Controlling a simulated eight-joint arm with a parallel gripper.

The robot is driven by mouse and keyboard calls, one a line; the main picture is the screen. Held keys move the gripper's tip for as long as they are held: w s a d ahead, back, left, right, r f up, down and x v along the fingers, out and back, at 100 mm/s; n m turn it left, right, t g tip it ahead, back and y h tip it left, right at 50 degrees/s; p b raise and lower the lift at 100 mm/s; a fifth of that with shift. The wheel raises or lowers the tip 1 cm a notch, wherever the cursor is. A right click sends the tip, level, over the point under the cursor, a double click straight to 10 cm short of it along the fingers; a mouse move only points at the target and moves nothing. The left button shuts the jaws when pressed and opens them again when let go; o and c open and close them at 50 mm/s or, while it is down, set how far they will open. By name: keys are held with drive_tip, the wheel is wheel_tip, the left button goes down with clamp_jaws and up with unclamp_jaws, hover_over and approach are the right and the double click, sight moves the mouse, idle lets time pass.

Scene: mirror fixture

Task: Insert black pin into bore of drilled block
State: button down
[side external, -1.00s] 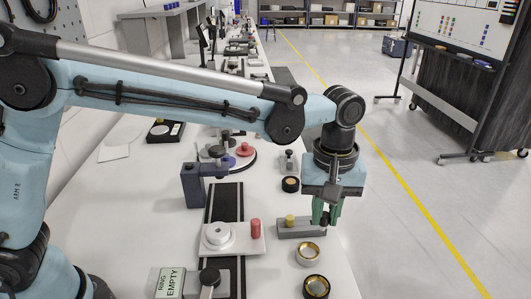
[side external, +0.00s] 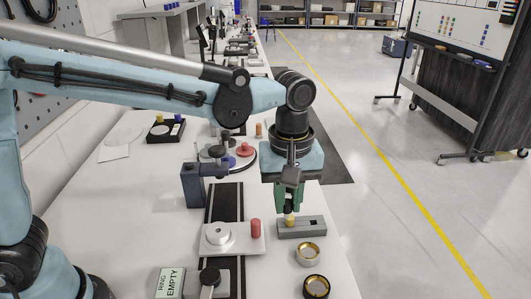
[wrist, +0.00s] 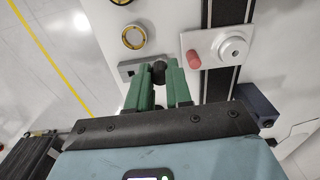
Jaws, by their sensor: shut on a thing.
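The grey drilled block (side external: 302,228) lies on the white table, with a dark opening in its top to the right. A short yellow piece (side external: 290,221) stands on its left half. My gripper (side external: 289,210), with green fingers, points down right above this piece. In the wrist view my gripper (wrist: 158,80) is shut on a dark, rounded thing, the black pin (wrist: 158,69). The block (wrist: 129,70) shows beside the fingertips there. The pin's lower end is hidden, and I cannot tell whether it touches the yellow piece.
A white fixture plate (side external: 236,243) with a round boss and a red peg (side external: 255,228) stands left of the block. Two brass-lined rings (side external: 308,254) (side external: 316,287) lie in front. A dark blue bracket (side external: 193,186) stands behind left. The table's right edge is close.

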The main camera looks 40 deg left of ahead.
drive_tip(key=shift+s+a+f+n, duration=0.65)
drive_tip(key=shift+s+a+f, duration=0.4)
drive_tip(key=shift+a, duration=1.05)
drive_tip(key=shift+s+a+f+n, duration=0.7)
drive_tip(key=shift+s+a+f, duration=0.35)
drive_tip(key=shift+a, duration=1.1)
drive_tip(key=shift+s+a+f+n, duration=0.75)
drive_tip(key=shift+s+a, duration=0.45)
drive_tip(key=shift+a, duration=0.9)
drive_tip(key=shift+f, duration=1.3)
drive_tip(key=c, duration=1)
unclamp_jaws()
drive_tip(key=shift+o, duration=0.5)
drive_tip(key=o, duration=0.4)
drive_tip(key=shift+c, duration=0.2)
wheel_tip(320, 180, up, 7)
